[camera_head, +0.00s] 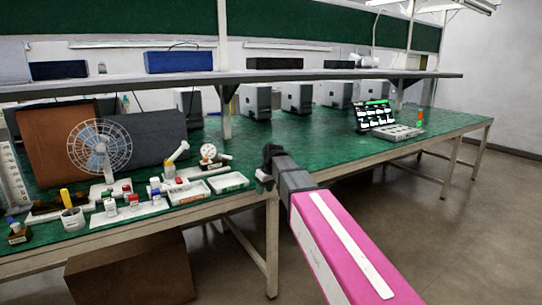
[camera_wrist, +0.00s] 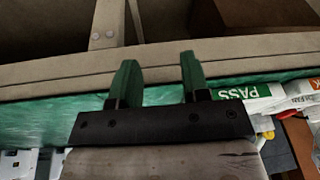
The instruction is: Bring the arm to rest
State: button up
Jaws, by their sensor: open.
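My gripper (camera_head: 266,168) is at the end of my pink arm, near the front edge of the green-topped table (camera_head: 340,160). In the wrist view my gripper (camera_wrist: 157,72) is open, with its two green-tinted fingers apart and nothing between them. The fingers lie over the table's pale front edge (camera_wrist: 50,80) in that view. The task names no object to handle. Whether the gripper touches the table cannot be told.
Two shallow trays (camera_head: 229,183) lie left of my gripper; one reads PASS in the wrist view (camera_wrist: 245,91). Several small capped canisters (camera_head: 111,207) and a fan (camera_head: 100,146) stand further left. A shelf (camera_head: 330,74) runs above. A display device (camera_head: 374,115) stands right; the table between is clear.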

jog(key=s+d+f+m+g+h, duration=0.1)
jog(key=s+d+f+m, duration=0.7)
jog(key=s+d+f, duration=1.3)
jog(key=shift+s+d+f+g+h, duration=0.25)
jog(key=shift+d+f+g+h, duration=0.15)
jog(key=shift+f+h, duration=0.25)
jog(key=shift+r, duration=0.1)
dwell(0.6)
